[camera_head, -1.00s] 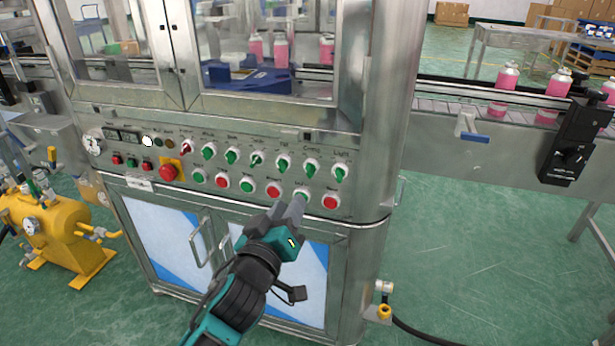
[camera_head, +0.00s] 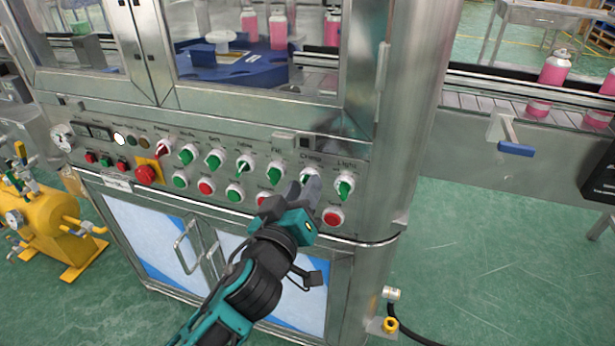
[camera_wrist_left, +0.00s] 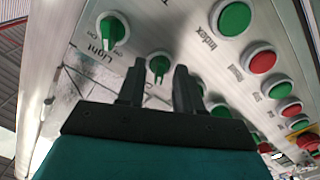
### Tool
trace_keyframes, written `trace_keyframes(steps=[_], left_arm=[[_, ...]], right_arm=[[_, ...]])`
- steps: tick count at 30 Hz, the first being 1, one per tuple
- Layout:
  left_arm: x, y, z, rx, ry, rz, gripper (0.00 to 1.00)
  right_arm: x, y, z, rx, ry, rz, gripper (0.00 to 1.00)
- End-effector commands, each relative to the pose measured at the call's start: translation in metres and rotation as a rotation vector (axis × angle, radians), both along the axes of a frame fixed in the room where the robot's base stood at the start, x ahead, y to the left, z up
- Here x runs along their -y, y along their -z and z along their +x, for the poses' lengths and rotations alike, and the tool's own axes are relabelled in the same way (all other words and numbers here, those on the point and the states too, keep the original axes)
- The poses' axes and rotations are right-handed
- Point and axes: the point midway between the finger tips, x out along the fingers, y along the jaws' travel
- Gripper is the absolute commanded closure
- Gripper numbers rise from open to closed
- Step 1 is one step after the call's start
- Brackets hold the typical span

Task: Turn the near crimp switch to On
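The crimp switch (camera_head: 307,177) is a green-handled rotary knob on a white round base under the "Crimp" label, partly hidden by my left gripper in the head view. My left gripper (camera_head: 309,188) is in front of it, reaching up from below. In the left wrist view the gripper's two dark fingers (camera_wrist_left: 160,82) are spread apart, and a green knob, the crimp switch (camera_wrist_left: 158,66), shows between and just beyond their tips. I cannot tell whether a finger touches it. My right gripper is not in view.
The light switch (camera_head: 345,186) is close on the right and the fill switch (camera_head: 275,173) on the left. Red and green buttons, such as a red one (camera_head: 333,217), sit below. A red emergency button (camera_head: 146,174) is farther left. A conveyor with pink cans (camera_head: 548,82) runs at right.

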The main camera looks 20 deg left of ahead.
Motion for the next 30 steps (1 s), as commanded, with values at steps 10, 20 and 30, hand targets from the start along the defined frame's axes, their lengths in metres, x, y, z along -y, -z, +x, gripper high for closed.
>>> trace_keyframes(steps=[10, 20, 30], left_arm=[[0.0005, 0.0001, -0.0018, -0.001, -0.002, -0.001, 0.65], [0.0004, 0.0002, -0.0017, -0.001, -0.002, -0.001, 0.88], [0.0004, 0.0000, -0.0016, 0.000, -0.002, -0.001, 1.00]], right_arm=[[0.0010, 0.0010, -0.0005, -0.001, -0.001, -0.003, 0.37], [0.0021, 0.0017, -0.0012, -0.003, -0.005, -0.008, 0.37], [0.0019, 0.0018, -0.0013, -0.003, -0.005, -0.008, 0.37]])
